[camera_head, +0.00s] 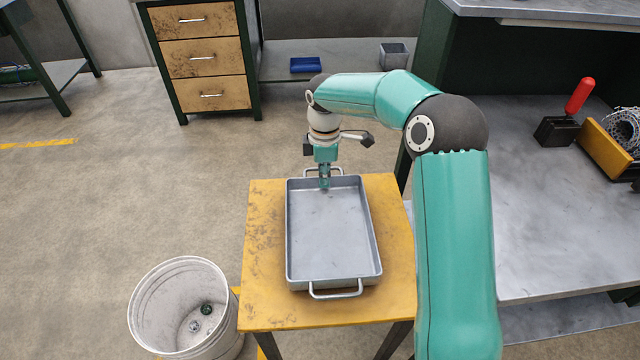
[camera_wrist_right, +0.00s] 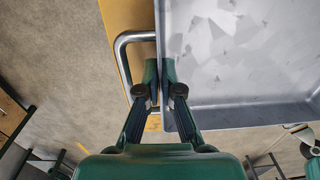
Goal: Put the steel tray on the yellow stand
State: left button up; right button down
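The steel tray (camera_head: 330,235), a shallow grey pan with a bar handle at each end, lies on the yellow stand (camera_head: 263,240), appearing flat within its top. My right gripper (camera_head: 325,182) points down at the tray's far end wall. In the right wrist view its fingers (camera_wrist_right: 160,80) are close together, one on each side of the tray's wall (camera_wrist_right: 240,116), with the outer finger inside the handle loop (camera_wrist_right: 122,65). It looks shut on the wall. My left gripper is not in view.
A white bucket (camera_head: 165,275) stands on the floor left of the stand. A drawer cabinet (camera_head: 203,60) is behind. On the right, a grey bench shelf (camera_head: 545,230) holds a red-handled tool (camera_head: 578,97) and a yellow bin (camera_head: 605,150).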

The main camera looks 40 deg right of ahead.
jog(key=shift+f, duration=0.8)
jog(key=c, duration=1.3)
grip_release()
notch_tip(320, 180, up, 12)
jog(key=shift+w+d+r+p, duration=0.1)
jog(key=shift+w+p, duration=0.05)
jog(key=shift+p, duration=0.9)
